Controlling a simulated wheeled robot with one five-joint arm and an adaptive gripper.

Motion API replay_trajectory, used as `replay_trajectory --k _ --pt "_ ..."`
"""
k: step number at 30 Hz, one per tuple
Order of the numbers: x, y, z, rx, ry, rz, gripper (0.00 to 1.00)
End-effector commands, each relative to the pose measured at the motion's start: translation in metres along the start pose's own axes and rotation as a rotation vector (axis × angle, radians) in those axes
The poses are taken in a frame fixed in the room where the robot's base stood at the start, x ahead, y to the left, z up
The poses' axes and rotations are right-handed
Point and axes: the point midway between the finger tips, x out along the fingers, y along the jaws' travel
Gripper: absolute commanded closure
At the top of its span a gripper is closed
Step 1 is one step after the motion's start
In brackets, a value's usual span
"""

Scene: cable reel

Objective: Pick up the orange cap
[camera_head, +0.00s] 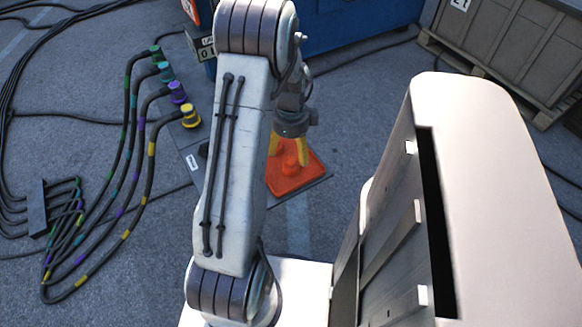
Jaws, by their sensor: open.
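An orange piece with a squarish base and a raised round middle (297,178) lies on a dark flat plate on the ground; it is the only orange thing matching the cap. My gripper (288,154), with yellow fingers, points down over it. The fingers are open, one on each side of the raised middle as seen from here. Whether they touch it I cannot tell. My arm hides part of the plate and the left side of the orange piece.
Cables with green, teal, purple and yellow connectors (190,116) lie at left, near the plate. A blue container (350,35) stands behind. A grey crate (515,50) on a wooden pallet is at upper right. Open pavement lies between them.

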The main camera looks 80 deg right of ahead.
Motion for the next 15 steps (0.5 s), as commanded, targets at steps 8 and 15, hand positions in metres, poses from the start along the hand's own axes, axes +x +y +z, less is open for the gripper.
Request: replay_trajectory --k 8,15 --pt "0.024 -0.001 -0.004 0.025 0.000 0.003 0.25" --pt "0.051 0.001 0.000 0.022 0.001 0.005 0.25"
